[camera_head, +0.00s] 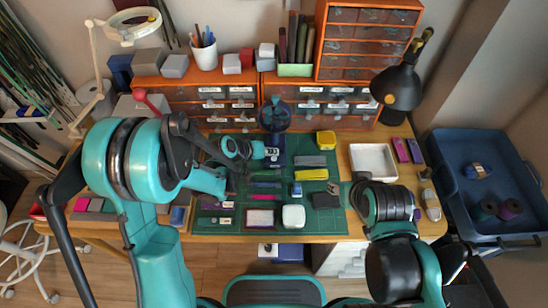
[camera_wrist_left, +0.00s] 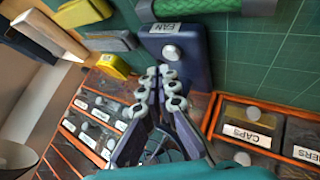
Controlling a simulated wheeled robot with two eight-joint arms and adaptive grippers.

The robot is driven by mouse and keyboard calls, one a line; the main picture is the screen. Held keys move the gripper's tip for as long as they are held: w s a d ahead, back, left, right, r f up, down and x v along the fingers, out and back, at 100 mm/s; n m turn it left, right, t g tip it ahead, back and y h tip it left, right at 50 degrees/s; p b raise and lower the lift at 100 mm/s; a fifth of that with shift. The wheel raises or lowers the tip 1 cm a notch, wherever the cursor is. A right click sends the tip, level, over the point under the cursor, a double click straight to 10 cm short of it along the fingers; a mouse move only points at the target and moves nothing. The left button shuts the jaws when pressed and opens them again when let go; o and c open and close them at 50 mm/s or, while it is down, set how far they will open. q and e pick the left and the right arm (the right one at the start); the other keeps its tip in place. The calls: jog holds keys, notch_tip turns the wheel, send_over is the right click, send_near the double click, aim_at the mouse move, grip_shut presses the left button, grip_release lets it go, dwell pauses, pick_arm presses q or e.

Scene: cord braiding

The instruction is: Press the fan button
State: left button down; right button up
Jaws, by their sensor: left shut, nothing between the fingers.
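The fan button is a pale round knob (camera_wrist_left: 171,53) on a dark blue box (camera_wrist_left: 196,70) labelled FAN. In the head view the box (camera_head: 277,145) stands at the back of the green mat, just in front of a small dark fan (camera_head: 275,114). My left gripper (camera_head: 262,150) reaches in from the left, beside the box. In the left wrist view its fingertips (camera_wrist_left: 160,72) are together and empty, over the box's near edge, close beside the knob. Whether they touch the box is unclear. My right arm's end (camera_head: 362,180) is at the mat's right side; its fingers cannot be made out.
Orange drawer units (camera_head: 350,98) line the back. A black lamp (camera_head: 398,85) and white tray (camera_head: 373,161) stand at the right. Tools and a yellow block (camera_head: 326,140) lie on the cutting mat (camera_head: 325,221). A blue bin (camera_head: 470,143) is at far right.

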aim_at(272, 159)
pick_arm(q)
jog(key=shift+f, duration=0.1)
dwell(0.4)
jog(key=shift+f+b, duration=0.35)
jog(key=shift+b, duration=0.2)
jog(key=shift+f+b, duration=0.3)
jog(key=shift+f, duration=0.05)
dwell(0.4)
jog(key=shift+r, duration=0.1)
jog(key=shift+r+p, duration=0.55)
jog(key=shift+r, duration=0.15)
jog(key=shift+r, duration=0.1)
notch_tip(272, 159, up, 5)
jog(key=p, duration=0.3)
jog(key=shift+p, duration=0.35)
